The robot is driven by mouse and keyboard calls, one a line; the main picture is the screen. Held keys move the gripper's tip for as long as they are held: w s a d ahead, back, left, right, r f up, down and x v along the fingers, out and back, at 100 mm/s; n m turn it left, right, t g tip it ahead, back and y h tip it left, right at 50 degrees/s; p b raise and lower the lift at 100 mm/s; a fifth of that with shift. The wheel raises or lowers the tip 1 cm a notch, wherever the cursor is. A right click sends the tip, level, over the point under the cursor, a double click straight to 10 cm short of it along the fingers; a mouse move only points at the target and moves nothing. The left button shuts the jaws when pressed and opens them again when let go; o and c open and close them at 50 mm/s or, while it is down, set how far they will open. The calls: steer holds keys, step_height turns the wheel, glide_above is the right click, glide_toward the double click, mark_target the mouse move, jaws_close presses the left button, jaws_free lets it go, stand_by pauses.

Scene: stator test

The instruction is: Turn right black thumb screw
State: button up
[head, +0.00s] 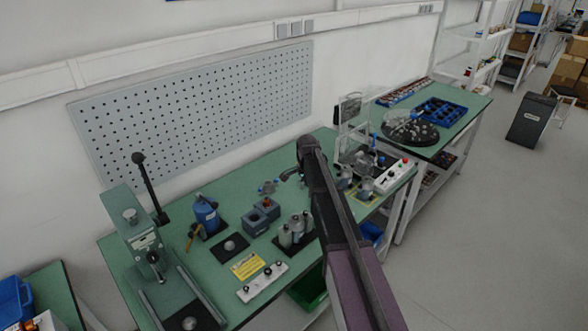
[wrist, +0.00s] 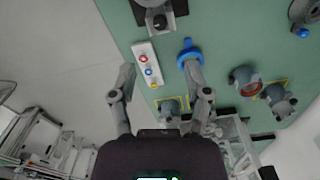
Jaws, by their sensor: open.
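My gripper (wrist: 158,70) is open and empty in the wrist view. Its two fingers are spread wide over the green table. The left fingertip is beside a white panel (wrist: 138,50) with red, blue and yellow buttons. The right fingertip overlaps a blue round part (wrist: 187,43) in the picture; I cannot tell whether they touch. A dark fixture with a round black knob (wrist: 160,21) is at the top. In the head view, small black knobs (head: 268,271) sit on a white strip (head: 256,286). I cannot tell which piece is the right black thumb screw.
The green table (head: 150,206) carries a lever press (head: 152,255) at left, a blue canister (head: 206,212), grey cylinders (head: 297,228) and a white control box (head: 400,175). A perforated board (head: 200,110) stands behind. A second table (head: 465,105) is at right.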

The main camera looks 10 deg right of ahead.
steer(key=w+a+r+n+g+h+p, duration=0.1)
steer(key=w+a+r+n, duration=0.1)
steer(key=n, duration=0.8)
steer(key=w+a+r+n+g+h, duration=0.1)
steer(key=w+n+g, duration=0.1)
steer(key=n, duration=0.8)
steer(key=shift+w+a+r+n+h+p, duration=0.3)
steer(key=shift+w+a+r+h+p, duration=0.1)
steer(key=shift+w, duration=0.1)
stand_by(0.6)
steer(key=shift+g, duration=0.3)
steer(key=s+d+f+m+t+y+b, duration=0.1)
steer(key=s+d+f+m+b, duration=0.1)
steer(key=s, duration=1.5)
steer(key=s+d+f+m+t+y+b, duration=0.1)
steer(key=s+m, duration=0.4)
steer(key=s, duration=1.2)
step_height(320, 180, down, 2)
steer(key=shift+d+m+t+y+b, duration=0.35)
steer(key=shift+d+t, duration=0.2)
steer(key=shift+t, duration=0.25)
